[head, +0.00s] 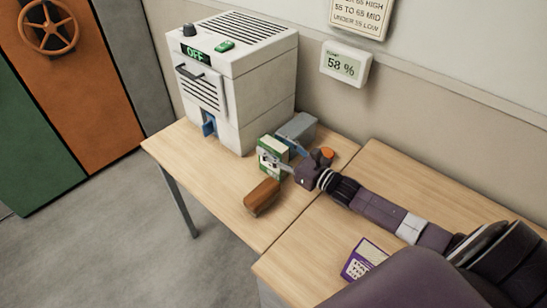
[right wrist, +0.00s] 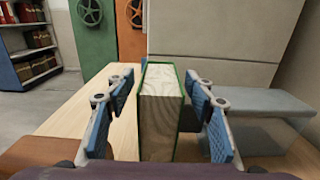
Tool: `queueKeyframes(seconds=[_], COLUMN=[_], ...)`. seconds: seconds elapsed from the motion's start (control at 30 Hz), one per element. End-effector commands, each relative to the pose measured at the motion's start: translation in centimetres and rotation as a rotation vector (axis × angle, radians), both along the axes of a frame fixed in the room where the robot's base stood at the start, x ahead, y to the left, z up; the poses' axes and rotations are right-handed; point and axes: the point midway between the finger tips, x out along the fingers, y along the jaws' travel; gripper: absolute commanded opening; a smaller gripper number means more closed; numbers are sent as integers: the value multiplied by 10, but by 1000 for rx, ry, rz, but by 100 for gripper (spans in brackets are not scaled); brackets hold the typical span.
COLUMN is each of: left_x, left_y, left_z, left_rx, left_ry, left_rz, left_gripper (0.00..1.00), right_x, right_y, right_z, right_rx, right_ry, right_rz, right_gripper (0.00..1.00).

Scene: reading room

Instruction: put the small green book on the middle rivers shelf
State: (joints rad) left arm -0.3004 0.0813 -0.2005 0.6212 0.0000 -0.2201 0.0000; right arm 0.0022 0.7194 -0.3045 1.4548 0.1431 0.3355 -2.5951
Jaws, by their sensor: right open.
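The small green book (head: 272,150) stands upright on the wooden table beside the white machine. In the right wrist view the green book (right wrist: 162,110) shows its pale page edges toward me, framed by green covers. My right gripper (head: 279,159) is open around it. My left gripper is not in view. A bookshelf (right wrist: 38,50) shows at the upper left of the wrist view; its labels cannot be read.
A white machine (head: 235,75) reading OFF stands behind the book. A grey-blue block (head: 298,129) and a brown block (head: 262,196) lie close to the gripper. A purple book (head: 364,258) is on the nearer table. Orange and green doors stand at the left.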

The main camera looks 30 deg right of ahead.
Motion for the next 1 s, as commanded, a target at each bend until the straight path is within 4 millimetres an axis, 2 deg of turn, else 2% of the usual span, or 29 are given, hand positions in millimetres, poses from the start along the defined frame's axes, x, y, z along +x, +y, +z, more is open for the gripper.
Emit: queueKeyframes(seconds=[0.2, 0.67, 1.0], left_x=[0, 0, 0], left_y=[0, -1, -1], left_z=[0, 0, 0], left_rx=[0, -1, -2], left_ry=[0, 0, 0], left_rz=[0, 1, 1], left_gripper=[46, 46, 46], right_x=[0, 0, 0], right_y=[0, 0, 0], right_z=[0, 0, 1], right_rx=[0, 0, 1], right_ry=[0, 0, -3], right_rz=[0, 0, 0], right_gripper=[49, 0, 0])
